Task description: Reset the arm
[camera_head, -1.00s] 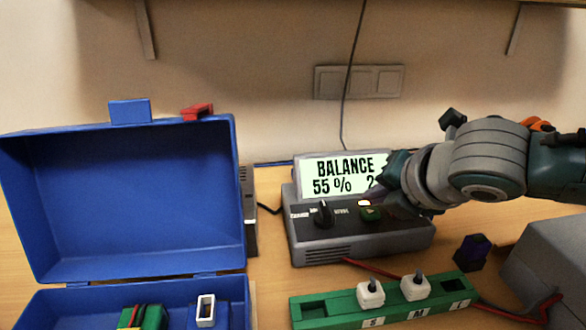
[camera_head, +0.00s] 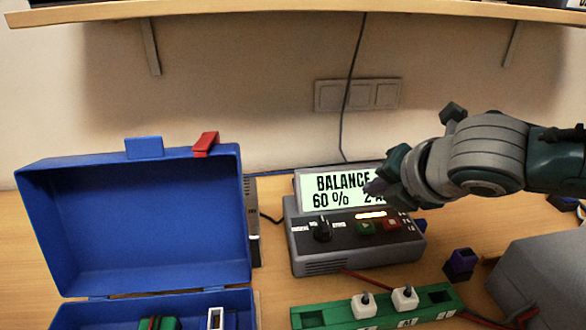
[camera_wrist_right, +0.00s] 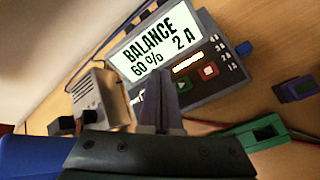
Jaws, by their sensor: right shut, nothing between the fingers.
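My right gripper (camera_head: 374,187) is shut and empty, held in front of the right part of the charger's screen. The grey charger (camera_head: 320,262) stands on the table, its screen (camera_head: 332,198) reading BALANCE and 60 %. In the right wrist view the screen (camera_wrist_right: 150,50) also reads 2 A. The charger has a black knob (camera_head: 322,229), a green button (camera_head: 366,228) and a red button (camera_head: 392,223), with a lit orange bar (camera_head: 371,215) above the buttons. The gripper fingers (camera_wrist_right: 168,90) are close together in the wrist view and apart from the buttons. My left gripper is out of view.
An open blue toolbox (camera_head: 137,223) with a red latch stands at left. A green strip (camera_head: 383,318) with white plugs lies in front of the charger. A purple-black connector (camera_head: 461,264) and a grey box (camera_head: 545,275) are at right. A shelf (camera_head: 290,12) hangs above.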

